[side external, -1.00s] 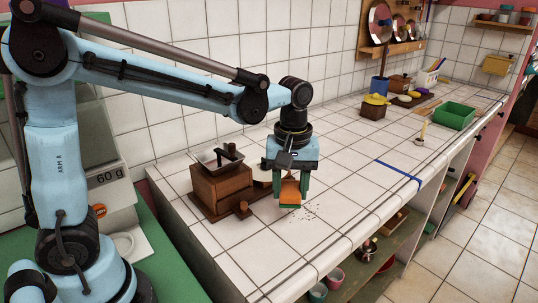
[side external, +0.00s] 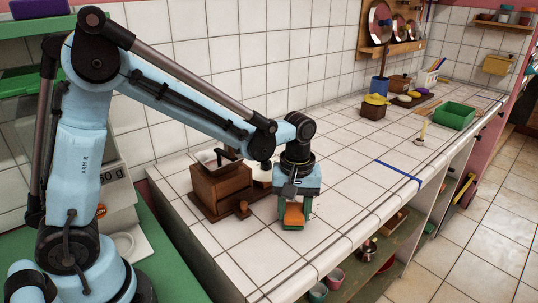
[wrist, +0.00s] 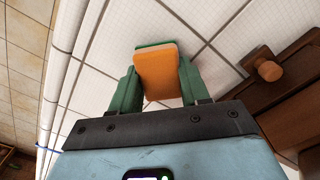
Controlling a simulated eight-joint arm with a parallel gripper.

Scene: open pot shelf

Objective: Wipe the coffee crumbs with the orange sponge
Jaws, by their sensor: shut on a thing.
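My gripper (side external: 294,208) is shut on the orange sponge (side external: 293,217), which has a green layer on its lower side. The sponge is down at the white tiled counter and looks to be touching it, in front of the coffee grinder. In the wrist view, the sponge (wrist: 157,78) sits between the two green fingers of my gripper (wrist: 158,88).
The wooden coffee grinder (side external: 220,187) stands close to the left of my gripper, with a small wooden knob piece (side external: 242,209) in front. The counter's front edge (side external: 330,250) is to the right. A blue line (side external: 398,172) crosses the tiles further along. Tiles between are free.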

